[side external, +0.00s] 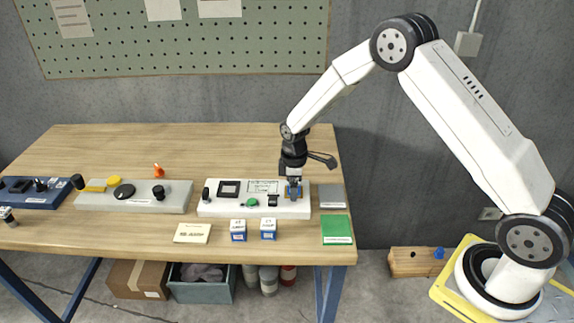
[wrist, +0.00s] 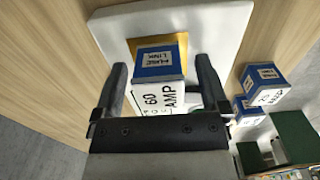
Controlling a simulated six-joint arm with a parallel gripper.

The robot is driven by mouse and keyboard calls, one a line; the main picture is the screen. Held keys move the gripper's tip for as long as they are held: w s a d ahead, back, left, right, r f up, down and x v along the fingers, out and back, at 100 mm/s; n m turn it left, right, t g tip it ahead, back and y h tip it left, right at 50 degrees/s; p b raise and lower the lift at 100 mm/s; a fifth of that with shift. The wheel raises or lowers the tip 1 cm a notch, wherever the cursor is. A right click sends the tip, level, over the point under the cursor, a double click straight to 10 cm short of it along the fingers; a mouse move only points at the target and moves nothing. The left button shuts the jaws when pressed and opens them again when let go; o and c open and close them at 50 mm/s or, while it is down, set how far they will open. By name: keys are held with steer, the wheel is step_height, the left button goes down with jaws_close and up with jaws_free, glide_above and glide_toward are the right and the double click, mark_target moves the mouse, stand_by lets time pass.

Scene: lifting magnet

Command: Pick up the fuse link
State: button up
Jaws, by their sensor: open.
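The fuse link is a small blue and white block marked "FUSE LINK" and "60 AMP" (wrist: 158,82) in the wrist view. It stands at a yellow-orange patch on the white panel (side external: 228,208). My gripper (wrist: 162,75) is open, with one dark finger on each side of the block and gaps showing beside it. In the side view my gripper (side external: 295,188) points down over the right end of the panel, and the fuse link is mostly hidden there. Two similar blue and white blocks stand on the table in front of the panel, one left (side external: 238,230) and one right (side external: 268,229).
A grey plate (side external: 331,195) and a green plate (side external: 337,230) lie right of the panel. A cream card (side external: 192,233) lies at the front edge. A grey panel (side external: 135,204) with knobs is to the left. The table's back is mostly clear.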

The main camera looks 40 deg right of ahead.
jaws_close()
steer(key=shift+r, duration=0.2)
stand_by(0.3)
steer(key=shift+r, duration=0.55)
steer(key=s+r, duration=1.1)
steer(key=s, duration=0.3)
steer(key=shift+a+r, duration=0.25)
steer(key=shift+a, duration=0.05)
